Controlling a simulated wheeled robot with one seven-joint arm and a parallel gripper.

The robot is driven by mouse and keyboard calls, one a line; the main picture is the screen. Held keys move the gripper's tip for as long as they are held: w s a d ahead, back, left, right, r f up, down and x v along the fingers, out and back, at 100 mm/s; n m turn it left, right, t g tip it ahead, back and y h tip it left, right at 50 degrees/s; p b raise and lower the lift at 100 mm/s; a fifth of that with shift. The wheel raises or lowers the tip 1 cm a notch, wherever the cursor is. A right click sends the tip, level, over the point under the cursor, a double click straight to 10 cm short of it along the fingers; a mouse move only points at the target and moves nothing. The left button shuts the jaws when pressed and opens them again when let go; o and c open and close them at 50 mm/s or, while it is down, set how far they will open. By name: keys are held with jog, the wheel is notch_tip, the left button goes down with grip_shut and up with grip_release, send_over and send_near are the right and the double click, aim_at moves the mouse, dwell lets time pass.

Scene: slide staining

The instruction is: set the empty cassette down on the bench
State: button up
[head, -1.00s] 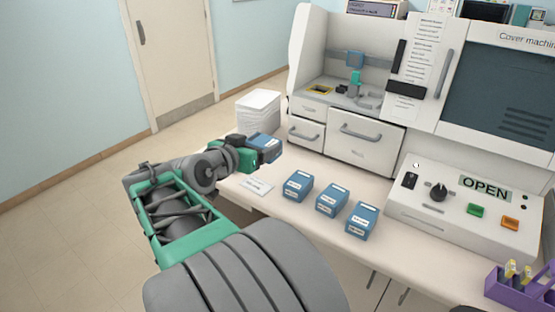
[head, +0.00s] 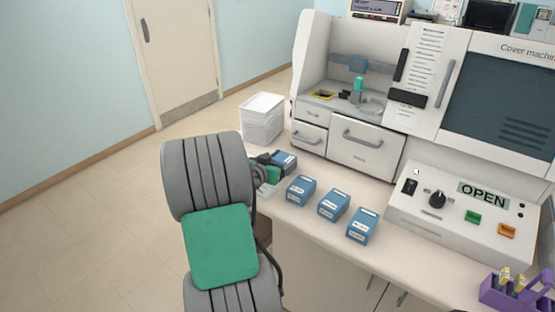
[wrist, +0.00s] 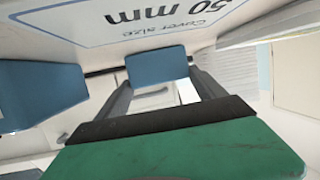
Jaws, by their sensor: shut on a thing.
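My gripper (head: 272,166) is shut on a blue cassette (head: 286,160) with a white label, at the left end of the bench. In the wrist view the held cassette (wrist: 156,64) sits between my two dark fingers. It is low and close to the bench top (head: 390,207); I cannot tell whether it touches. Three similar blue cassettes stand in a row to its right: the near-left one (head: 301,191), the middle one (head: 333,205) and the right one (head: 362,226). Whether the held cassette is empty does not show.
A stack of white trays (head: 262,124) stands behind the held cassette. The cover machine (head: 420,80) rises behind, with a control box (head: 450,220) reading OPEN. A purple rack (head: 515,295) sits at lower right. A "Cover size 50 mm" card (wrist: 150,22) shows in the wrist view.

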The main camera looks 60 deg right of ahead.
jog(key=o, duration=2)
jog(key=shift+r, duration=0.1)
